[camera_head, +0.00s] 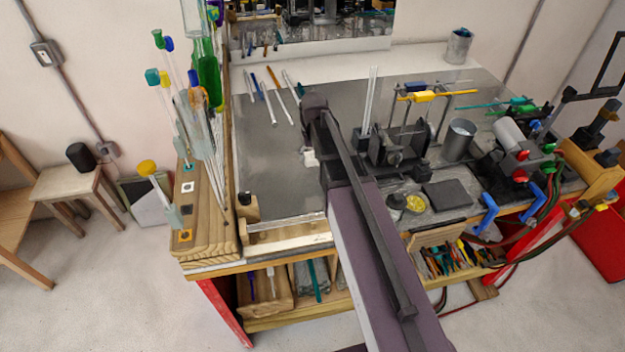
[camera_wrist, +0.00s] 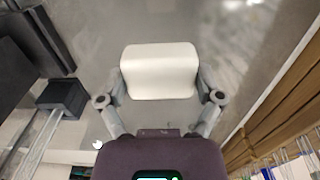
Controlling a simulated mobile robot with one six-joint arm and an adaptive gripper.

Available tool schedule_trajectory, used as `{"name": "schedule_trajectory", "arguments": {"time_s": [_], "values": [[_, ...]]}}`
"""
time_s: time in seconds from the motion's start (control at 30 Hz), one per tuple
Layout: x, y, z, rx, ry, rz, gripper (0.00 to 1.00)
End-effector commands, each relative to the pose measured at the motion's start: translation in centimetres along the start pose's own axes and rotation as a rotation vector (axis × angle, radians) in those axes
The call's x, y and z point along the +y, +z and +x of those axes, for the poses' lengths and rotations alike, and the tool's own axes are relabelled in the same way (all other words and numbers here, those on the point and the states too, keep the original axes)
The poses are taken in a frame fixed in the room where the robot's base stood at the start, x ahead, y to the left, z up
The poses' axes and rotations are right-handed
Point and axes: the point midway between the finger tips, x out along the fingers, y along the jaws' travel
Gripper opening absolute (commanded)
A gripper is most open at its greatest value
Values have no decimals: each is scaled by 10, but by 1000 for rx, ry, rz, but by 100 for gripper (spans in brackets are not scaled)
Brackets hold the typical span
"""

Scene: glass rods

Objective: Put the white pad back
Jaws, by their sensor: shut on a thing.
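The white pad (camera_wrist: 158,72) is a small pale block with rounded edges, in the middle of the wrist view. My gripper (camera_wrist: 160,88) has one finger at each side of it and is shut on it. Grey surface shows beyond the pad. I cannot tell whether the pad touches it. In the head view a small part of the white pad (camera_head: 310,158) shows beside my arm, over the grey bench top (camera_head: 272,165). My arm hides most of my gripper there.
A wooden rack (camera_head: 205,228) with tall glass rods stands along the bench's left edge. Several rods (camera_head: 270,105) lie at the back. A dark machine (camera_head: 395,145) with an upright glass rod stands right of my arm. The bench left of my arm is mostly clear.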

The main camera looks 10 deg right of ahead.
Motion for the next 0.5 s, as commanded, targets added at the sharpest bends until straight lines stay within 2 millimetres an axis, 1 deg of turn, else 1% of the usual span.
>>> {"name": "schedule_trajectory", "arguments": {"time_s": [0.33, 0.5], "values": [[-1, 0, 1, 0, 0, -1, 46], [-1, 0, 8, 0, 0, -1, 46]]}}
